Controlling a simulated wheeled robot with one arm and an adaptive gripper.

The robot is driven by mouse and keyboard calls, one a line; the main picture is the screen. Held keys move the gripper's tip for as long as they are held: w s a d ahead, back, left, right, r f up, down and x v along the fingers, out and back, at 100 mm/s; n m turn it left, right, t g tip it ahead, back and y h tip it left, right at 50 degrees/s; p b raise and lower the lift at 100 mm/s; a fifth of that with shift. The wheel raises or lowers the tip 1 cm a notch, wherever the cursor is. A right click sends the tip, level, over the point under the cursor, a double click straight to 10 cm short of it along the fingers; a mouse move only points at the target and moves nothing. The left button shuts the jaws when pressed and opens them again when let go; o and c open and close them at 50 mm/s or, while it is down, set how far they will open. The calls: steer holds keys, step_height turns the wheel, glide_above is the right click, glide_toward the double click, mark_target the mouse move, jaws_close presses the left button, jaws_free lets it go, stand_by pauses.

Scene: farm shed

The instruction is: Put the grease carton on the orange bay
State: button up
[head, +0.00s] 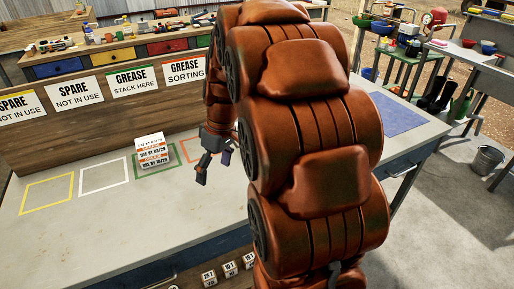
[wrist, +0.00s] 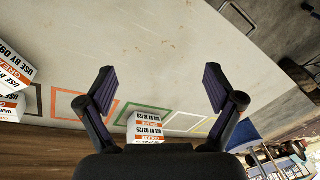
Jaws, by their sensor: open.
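The orange bay (head: 185,151) is an outline on the bench, partly hidden behind my arm in the head view. In the wrist view the orange bay (wrist: 54,103) looks empty where it shows. A stack of white-and-orange grease cartons (head: 152,151) stands in the green bay beside it, and this stack also shows in the wrist view (wrist: 146,127). More grease cartons (wrist: 12,80) are piled at the left edge of the wrist view, past the orange bay; my arm hides them in the head view. My gripper (head: 213,168) is open and empty above the bench, near the orange bay.
Empty white (head: 104,174) and yellow (head: 47,193) bays lie left of the green one. A wooden board (head: 100,113) with signs stands behind the bays. A blue mat (head: 396,113) lies at the bench's right end. The bench front is clear.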

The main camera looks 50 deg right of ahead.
steer(key=w+d+f+t, duration=0.1)
steer(key=w+d, duration=0.1)
steer(key=d, duration=0.6)
steer(key=w+d+f+n+t, duration=0.1)
steer(key=w+d, duration=0.1)
steer(key=d, duration=0.7)
steer(key=w+d+f+n+t, duration=0.1)
steer(key=w+d+f, duration=0.1)
steer(key=d, duration=0.6)
steer(key=shift+w+d, duration=0.1)
steer(key=shift+d, duration=0.2)
steer(key=shift+d+f, duration=0.1)
steer(key=shift+d, duration=0.05)
steer(key=shift+w+f, duration=0.2)
steer(key=shift+f, duration=0.1)
steer(key=shift+p+x, duration=1.35)
steer(key=shift+x, duration=2.1)
steer(key=shift+s, duration=0.1)
steer(key=shift+c, duration=0.2)
steer(key=c, duration=1.4)
steer(key=shift+r, duration=0.1)
